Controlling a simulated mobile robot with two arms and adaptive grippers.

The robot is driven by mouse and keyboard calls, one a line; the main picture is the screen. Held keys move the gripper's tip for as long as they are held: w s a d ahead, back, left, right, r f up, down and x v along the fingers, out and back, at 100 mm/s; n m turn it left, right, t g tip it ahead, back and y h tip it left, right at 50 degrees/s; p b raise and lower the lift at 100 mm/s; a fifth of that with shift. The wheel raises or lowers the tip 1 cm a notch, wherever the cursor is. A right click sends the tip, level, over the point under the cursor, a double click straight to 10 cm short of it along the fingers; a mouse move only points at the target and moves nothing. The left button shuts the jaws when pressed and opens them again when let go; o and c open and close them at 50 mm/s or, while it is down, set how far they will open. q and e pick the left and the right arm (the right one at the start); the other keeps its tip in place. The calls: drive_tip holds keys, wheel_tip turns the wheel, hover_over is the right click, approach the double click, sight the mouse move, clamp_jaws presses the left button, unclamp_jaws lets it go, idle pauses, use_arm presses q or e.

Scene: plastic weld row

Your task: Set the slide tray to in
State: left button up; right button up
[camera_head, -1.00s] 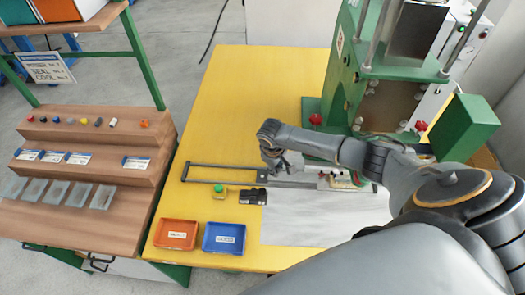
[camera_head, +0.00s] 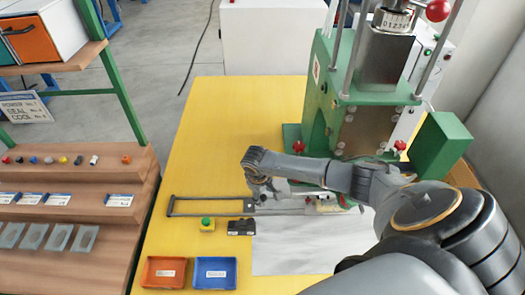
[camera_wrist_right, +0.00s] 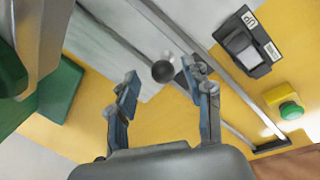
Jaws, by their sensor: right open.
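The slide (camera_head: 290,211) has two long metal rails on the yellow bench, with an end frame at the left. Its tray part is mostly hidden behind my right arm in the head view. In the right wrist view a pale grey plate (camera_wrist_right: 95,45) lies by the rails, with a dark round knob (camera_wrist_right: 163,71) near its edge. My right gripper (camera_wrist_right: 161,80) is open above the slide; the knob appears between its fingertips, and I cannot tell whether they touch it. My right gripper (camera_head: 264,190) also shows over the rails in the head view. My left gripper is not in view.
A green press (camera_head: 345,120) stands behind the slide. A black switch box (camera_head: 241,227) and a green button on a yellow base (camera_head: 207,224) sit in front of the rails. Orange (camera_head: 163,287) and blue (camera_head: 215,286) bins stand at the front. A wooden shelf rack is at left.

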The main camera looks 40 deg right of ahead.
wheel_tip(320, 180, up, 10)
drive_tip(key=a, duration=0.1)
drive_tip(key=shift+s+a+r, duration=0.2)
drive_tip(key=shift+s+a, duration=0.15)
drive_tip(key=shift+s, duration=0.05)
